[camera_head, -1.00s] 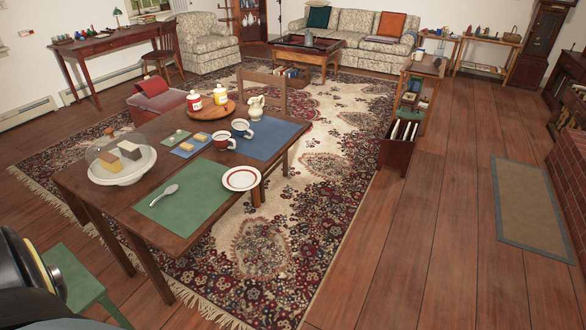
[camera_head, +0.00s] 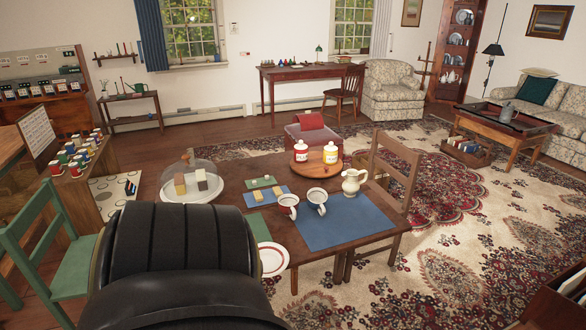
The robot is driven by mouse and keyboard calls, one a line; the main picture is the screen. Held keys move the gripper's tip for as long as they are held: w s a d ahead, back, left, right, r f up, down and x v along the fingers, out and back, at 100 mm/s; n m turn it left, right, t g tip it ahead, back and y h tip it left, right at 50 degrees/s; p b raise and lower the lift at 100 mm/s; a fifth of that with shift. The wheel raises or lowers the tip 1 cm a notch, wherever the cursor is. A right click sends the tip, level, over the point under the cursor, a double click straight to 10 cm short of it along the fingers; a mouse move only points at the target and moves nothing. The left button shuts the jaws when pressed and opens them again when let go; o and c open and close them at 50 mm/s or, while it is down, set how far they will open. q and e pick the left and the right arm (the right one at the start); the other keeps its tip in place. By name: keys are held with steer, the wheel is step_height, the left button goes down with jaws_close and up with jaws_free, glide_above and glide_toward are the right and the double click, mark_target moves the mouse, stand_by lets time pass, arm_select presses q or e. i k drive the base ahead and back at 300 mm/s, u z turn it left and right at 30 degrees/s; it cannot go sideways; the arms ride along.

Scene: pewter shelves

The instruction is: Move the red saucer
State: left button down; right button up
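A white saucer with a red ring (camera_head: 272,259) lies near the front edge of the wooden dining table (camera_head: 232,186). My own dark arm link fills the lower middle of the view and covers the saucer's left side and much of the green mat (camera_head: 258,228). A red-trimmed mug (camera_head: 288,205) and a blue-trimmed mug (camera_head: 317,201) stand behind the saucer, close to the blue mat (camera_head: 345,221). Neither of my grippers shows in this view.
A glass-domed plate (camera_head: 192,186), a round wooden tray (camera_head: 318,168) with two jars and a white pitcher (camera_head: 353,182) stand on the table. A green chair (camera_head: 45,235) is at the left, a wooden chair (camera_head: 395,172) behind. The rug at right is largely open.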

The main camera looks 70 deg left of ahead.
mark_target(275, 258)
steer(key=u, duration=1)
steer(key=i, duration=0.85)
steer(key=u, duration=1)
